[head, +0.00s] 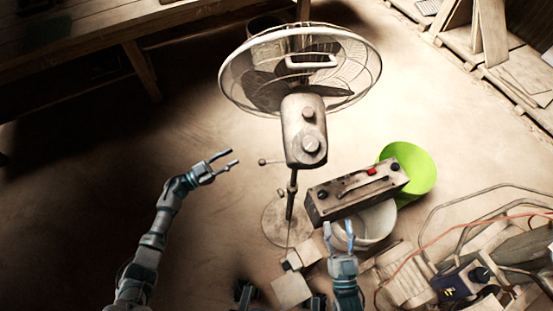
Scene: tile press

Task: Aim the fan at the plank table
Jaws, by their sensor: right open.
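The standing fan (302,130) is in the middle of the head view, with its motor housing and knobs toward me. Its round wire cage (240,85) is beyond the housing, so the front seems to face away. Its pole runs down to a round base (280,222), partly hidden. The plank table (85,40) is at the upper left, cut off by the picture edge. My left gripper (232,158) is open and empty, left of the housing and apart from it. My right gripper (338,224) is open, in front of a grey box with a red switch (350,193).
A lime-green bucket (418,172) and a pale bucket (378,222) stand by the box. Pale blocks (291,288) lie near the fan base. Cables and machinery (470,270) crowd the lower right. Wooden boards (490,35) stand upper right. The floor left of the fan is clear.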

